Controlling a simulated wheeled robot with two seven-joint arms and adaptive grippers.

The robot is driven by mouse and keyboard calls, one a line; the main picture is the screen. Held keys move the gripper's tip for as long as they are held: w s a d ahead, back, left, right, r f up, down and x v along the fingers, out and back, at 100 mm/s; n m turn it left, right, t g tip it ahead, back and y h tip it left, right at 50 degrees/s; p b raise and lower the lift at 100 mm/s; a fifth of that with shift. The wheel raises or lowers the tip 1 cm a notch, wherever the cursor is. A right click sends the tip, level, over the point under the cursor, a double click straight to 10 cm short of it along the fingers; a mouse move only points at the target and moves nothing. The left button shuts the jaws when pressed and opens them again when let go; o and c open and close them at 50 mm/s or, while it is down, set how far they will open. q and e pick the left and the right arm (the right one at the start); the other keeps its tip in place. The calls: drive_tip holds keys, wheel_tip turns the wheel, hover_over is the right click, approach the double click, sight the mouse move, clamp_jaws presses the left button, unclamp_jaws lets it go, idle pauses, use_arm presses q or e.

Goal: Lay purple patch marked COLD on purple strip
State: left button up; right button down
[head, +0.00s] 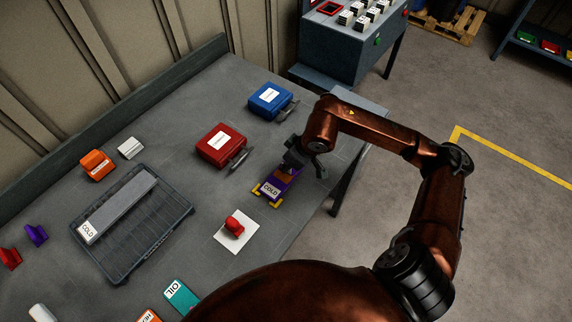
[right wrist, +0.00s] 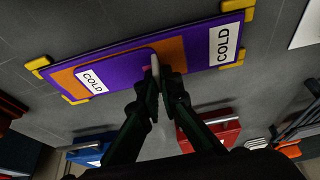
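The purple strip (head: 265,197) lies on the bench with yellow corner pieces. It has an orange band and a white COLD label, at the right end in the right wrist view (right wrist: 205,52). The smaller purple patch (right wrist: 118,67) with its own COLD label is over the strip's other end, roughly along it. I cannot tell whether it touches the strip. My right gripper (head: 303,163), also in the right wrist view (right wrist: 160,78), has its fingers close together at the patch's inner end and looks shut on it. The gripper hides most of the patch in the head view. My left gripper is out of view.
Beside the strip are a red case (head: 213,150), a blue case (head: 264,99) and a white card (head: 231,243) with a red handled stamp (head: 235,226). A dark tray (head: 160,238) holds a grey COLD bar (head: 120,203). An OIL block (head: 181,297) lies near the front.

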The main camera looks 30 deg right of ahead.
drive_tip(key=c, duration=2.1)
unclamp_jaws()
drive_tip(key=v, duration=1.2)
drive_tip(key=shift+f, duration=0.1)
